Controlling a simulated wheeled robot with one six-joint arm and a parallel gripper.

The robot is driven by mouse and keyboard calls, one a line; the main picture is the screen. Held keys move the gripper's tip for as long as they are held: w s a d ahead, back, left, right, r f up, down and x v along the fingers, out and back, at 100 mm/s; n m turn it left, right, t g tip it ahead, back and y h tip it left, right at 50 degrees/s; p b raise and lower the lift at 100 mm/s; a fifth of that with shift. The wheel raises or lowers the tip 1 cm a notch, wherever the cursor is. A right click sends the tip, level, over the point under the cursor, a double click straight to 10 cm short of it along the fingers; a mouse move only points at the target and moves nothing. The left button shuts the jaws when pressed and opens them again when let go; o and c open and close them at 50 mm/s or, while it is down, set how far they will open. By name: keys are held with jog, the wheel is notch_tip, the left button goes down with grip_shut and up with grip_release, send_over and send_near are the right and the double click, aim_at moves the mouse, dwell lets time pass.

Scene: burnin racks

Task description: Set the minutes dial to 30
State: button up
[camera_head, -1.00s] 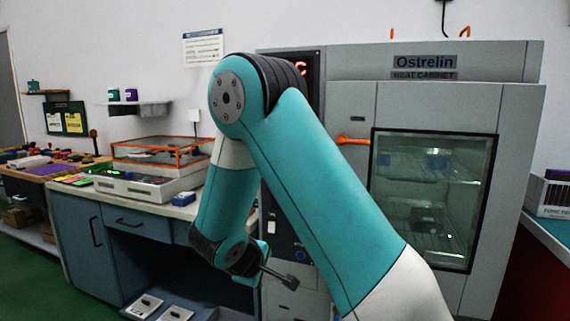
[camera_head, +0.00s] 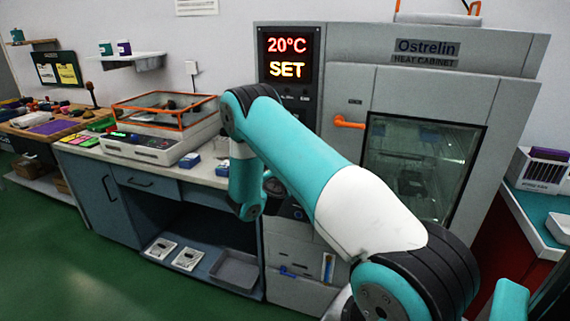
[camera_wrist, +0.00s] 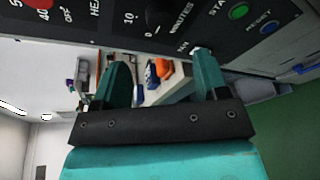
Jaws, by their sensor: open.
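The minutes dial (camera_wrist: 160,13) is a black knob at the top of the wrist view, partly cut off by the frame edge. It sits on the dark control panel (camera_wrist: 205,28), beside the printed "MINUTES" and scale marks 0 and 10. I cannot tell its setting. My gripper (camera_wrist: 160,62) is open and empty, its two teal fingers pointing toward the panel and apart from the dial. In the head view my arm hides the gripper and most of the panel on the heat cabinet (camera_head: 345,95).
The cabinet display (camera_head: 286,57) reads 20°C SET. A counter with an orange-framed device (camera_head: 160,120) stands left of the cabinet. Green floor is clear.

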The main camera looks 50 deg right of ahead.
jog(key=p+x, duration=0.2)
jog(key=x, duration=0.8)
jog(key=shift+f, duration=0.1)
jog(key=c, duration=0.9)
